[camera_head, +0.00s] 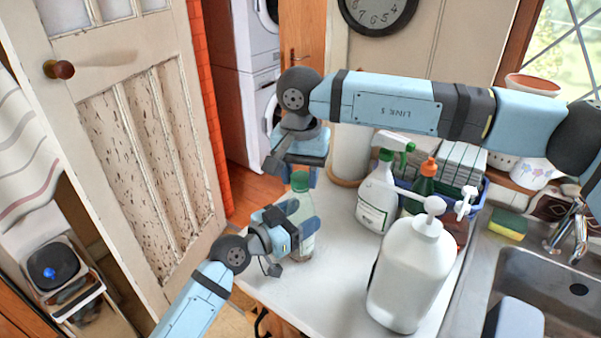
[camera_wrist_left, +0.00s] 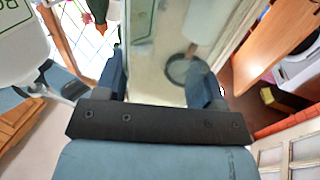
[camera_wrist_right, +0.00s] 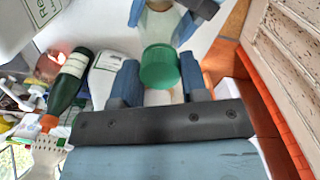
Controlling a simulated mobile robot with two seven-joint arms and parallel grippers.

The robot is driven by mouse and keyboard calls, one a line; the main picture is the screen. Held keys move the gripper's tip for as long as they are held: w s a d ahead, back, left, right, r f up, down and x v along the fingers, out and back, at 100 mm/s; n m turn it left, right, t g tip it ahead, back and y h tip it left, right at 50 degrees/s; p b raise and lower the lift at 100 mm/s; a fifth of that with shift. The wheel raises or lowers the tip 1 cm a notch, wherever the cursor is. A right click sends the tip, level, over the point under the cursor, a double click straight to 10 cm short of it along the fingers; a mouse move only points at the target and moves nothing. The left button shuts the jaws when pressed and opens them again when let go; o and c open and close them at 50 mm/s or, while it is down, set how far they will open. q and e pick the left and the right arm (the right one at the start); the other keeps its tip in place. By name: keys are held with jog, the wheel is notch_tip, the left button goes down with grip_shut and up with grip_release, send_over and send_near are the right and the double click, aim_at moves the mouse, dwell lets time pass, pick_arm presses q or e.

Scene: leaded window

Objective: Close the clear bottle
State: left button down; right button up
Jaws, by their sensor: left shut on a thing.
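The clear bottle (camera_head: 305,243) stands upright near the left edge of the white counter. Its green cap (camera_head: 300,181) is at its top; I cannot tell how tightly it sits. My left gripper (camera_head: 295,218) is shut on the bottle's body from the side. The left wrist view shows the bottle (camera_wrist_left: 155,50) between the fingers. My right gripper (camera_head: 297,170) points down over the bottle top, open. In the right wrist view the green cap (camera_wrist_right: 160,67) lies between its fingers, with a gap visible at the sides.
A white pump bottle (camera_head: 410,275) stands at the counter's front. The sink (camera_head: 540,275) and a sponge (camera_head: 508,224) are at right. A door (camera_head: 150,130) is at left.

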jog(key=shift+c, duration=0.2)
jog(key=m, duration=1.4)
jog(key=shift+m, duration=0.4)
jog(key=m, duration=0.4)
jog(key=shift+m, duration=0.3)
jog(key=m, duration=1.1)
jog(key=shift+m, duration=0.4)
jog(key=o, duration=1)
